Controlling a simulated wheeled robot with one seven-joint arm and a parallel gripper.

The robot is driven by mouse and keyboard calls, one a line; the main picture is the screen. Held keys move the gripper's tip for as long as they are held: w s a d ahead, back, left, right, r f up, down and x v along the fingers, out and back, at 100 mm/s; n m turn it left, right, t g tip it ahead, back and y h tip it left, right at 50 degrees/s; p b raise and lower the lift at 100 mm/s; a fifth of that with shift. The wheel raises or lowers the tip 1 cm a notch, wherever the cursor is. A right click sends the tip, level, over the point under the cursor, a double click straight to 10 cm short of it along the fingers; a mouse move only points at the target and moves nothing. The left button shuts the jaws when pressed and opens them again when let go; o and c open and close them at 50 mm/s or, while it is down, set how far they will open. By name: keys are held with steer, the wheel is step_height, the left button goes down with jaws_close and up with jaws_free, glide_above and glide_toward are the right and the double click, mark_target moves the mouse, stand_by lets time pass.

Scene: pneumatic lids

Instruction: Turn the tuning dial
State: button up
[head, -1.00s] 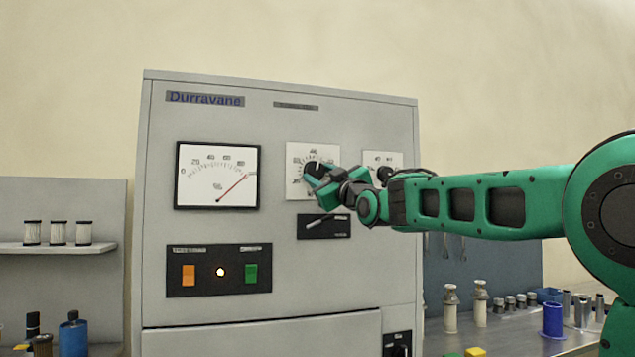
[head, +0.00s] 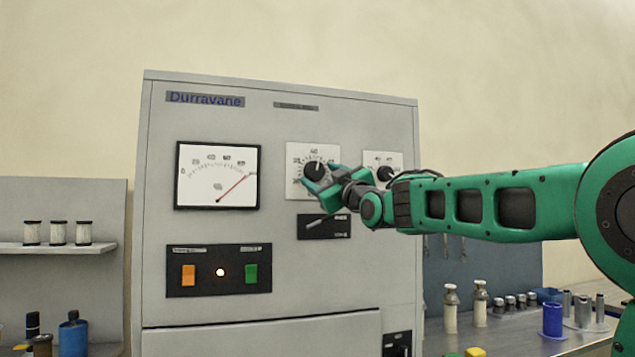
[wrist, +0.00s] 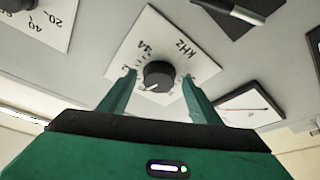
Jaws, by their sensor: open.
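The tuning dial (head: 315,169) is a black round knob on a white square scale plate on the grey cabinet's front. In the wrist view the dial (wrist: 158,76) shows a white pointer line, and its plate is marked kHz. My gripper (head: 322,184) is at the dial's plate in the head view. In the wrist view my gripper (wrist: 158,88) is open, with one green finger on each side of the dial and a visible gap to the knob on both sides. Fingertip depth relative to the knob is hard to tell.
A second, smaller dial (head: 385,174) is to the right, partly behind my arm. A lever switch (head: 324,226) sits just below the tuning dial. A needle meter (head: 217,176) is to the left, with orange and green switches (head: 219,271) under it.

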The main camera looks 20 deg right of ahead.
steer(key=v, duration=0.9)
steer(key=shift+s+f, duration=0.15)
steer(key=shift+s, duration=0.15)
steer(key=s+d+f+m+g+h, duration=0.25)
steer(key=d+f, duration=0.25)
steer(key=f, duration=0.5)
steer(key=s+d+f+m+g+h, duration=0.2)
steer(key=s+d+f+g, duration=0.2)
steer(key=f, duration=0.6)
steer(key=s+d+f+m+g+h, duration=0.25)
steer(key=d+f+g, duration=0.2)
steer(key=f, duration=0.55)
steer(key=s+f+m+g+y, duration=0.1)
steer(key=s+f+m+g, duration=0.1)
steer(key=s+f, duration=0.4)
steer(key=s+f+m+g, duration=0.3)
steer(key=s+f+g, duration=0.2)
steer(key=s, duration=1)
steer(key=s+d+f+m+g+y, duration=0.1)
steer(key=s+f+m+g, duration=0.2)
steer(key=s+f, duration=0.5)
steer(key=s, duration=0.2)
steer(key=shift+s+f+g+y, duration=0.25)
steer(key=shift+f+g+y, duration=0.05)
